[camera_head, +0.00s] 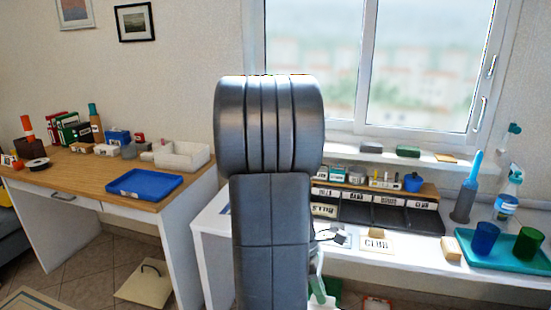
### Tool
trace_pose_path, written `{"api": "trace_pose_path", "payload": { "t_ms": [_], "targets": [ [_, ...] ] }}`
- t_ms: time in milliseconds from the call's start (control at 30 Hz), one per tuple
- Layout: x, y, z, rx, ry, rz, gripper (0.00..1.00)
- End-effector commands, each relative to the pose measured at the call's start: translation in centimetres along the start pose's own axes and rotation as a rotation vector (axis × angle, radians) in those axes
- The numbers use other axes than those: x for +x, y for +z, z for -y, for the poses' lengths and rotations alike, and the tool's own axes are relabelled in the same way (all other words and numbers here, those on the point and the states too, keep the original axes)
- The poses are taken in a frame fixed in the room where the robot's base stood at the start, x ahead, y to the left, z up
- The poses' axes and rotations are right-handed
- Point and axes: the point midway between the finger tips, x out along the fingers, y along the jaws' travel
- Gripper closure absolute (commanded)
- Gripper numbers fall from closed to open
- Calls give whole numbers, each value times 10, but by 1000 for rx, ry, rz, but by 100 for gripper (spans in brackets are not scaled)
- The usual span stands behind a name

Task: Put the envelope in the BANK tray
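The desk organizer under the window has a row of dark labelled trays. The BANK tray (355,207) appears to be the second from the left, beside the BILLS tray (325,209). A pale flat paper (377,245) with an orange edge lies on the white desk in front of the trays. Its lettering seems to read CLUB, and I cannot tell whether it is the envelope. My arm stands large in the middle of the view and hides part of the desk. My gripper cannot be made out; it is probably behind the arm.
The white desk (480,268) holds a teal tray (535,262) with blue and green cups, a spray bottle (507,200) and a small wooden block (451,249). At left, a wooden desk (75,172) holds a blue tray (144,184), a white bin (183,156) and binders.

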Motion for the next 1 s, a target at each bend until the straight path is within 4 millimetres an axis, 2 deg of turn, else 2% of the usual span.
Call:
{"api": "trace_pose_path", "payload": {
  "t_ms": [367, 533, 1000],
  "targets": [
    [-6, -22, -25, 195, -83, -53, 100],
    [-9, -39, -44, 342, -145, -91, 100],
    [-4, -126, -127, 1032, -433, -276, 100]
  ]
}}
